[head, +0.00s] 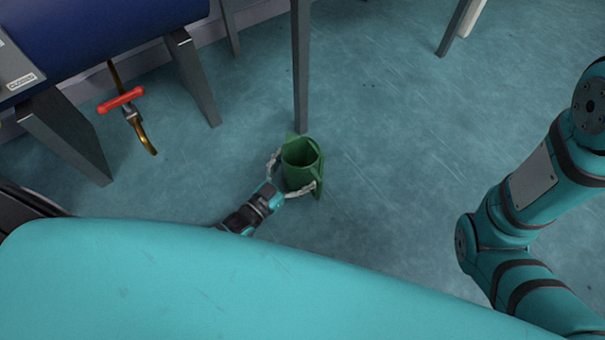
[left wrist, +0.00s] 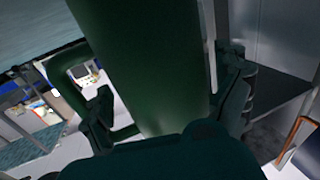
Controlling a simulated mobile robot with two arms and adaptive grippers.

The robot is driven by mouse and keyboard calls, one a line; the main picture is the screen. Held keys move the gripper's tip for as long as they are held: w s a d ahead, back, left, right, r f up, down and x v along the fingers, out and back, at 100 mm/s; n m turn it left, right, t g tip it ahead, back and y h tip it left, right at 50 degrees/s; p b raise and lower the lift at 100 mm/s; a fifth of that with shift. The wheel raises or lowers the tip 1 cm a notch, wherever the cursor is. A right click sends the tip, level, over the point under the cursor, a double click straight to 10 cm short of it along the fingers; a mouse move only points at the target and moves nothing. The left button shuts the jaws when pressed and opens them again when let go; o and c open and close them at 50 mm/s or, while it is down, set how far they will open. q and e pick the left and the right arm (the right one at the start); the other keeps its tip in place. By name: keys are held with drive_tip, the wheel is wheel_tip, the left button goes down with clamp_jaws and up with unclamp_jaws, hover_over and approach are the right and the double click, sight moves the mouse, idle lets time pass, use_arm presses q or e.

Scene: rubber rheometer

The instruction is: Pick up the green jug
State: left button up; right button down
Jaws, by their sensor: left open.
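The green jug (head: 299,165) stands on the blue floor near a table leg, its open top facing up. In the left wrist view the jug (left wrist: 145,60) fills the middle of the picture, close to the camera. My left gripper (head: 294,172) is open, with one finger on each side of the jug. In the left wrist view its fingers show left and right of the jug's body. I cannot tell whether either finger touches it. My right arm (head: 530,190) shows at the right of the head view, but its gripper is out of the picture.
A grey table leg (head: 300,70) stands just behind the jug. A blue machine (head: 100,30) on grey legs is at the upper left, with a red-handled valve (head: 120,100) on a brass pipe below it. The floor right of the jug is clear.

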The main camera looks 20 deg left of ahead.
use_arm(q)
drive_tip(key=shift+w+d, duration=0.25)
drive_tip(key=shift+w, duration=0.4)
drive_tip(key=c, duration=1.5)
drive_tip(key=shift+w+r, duration=0.1)
drive_tip(key=shift+r, duration=0.1)
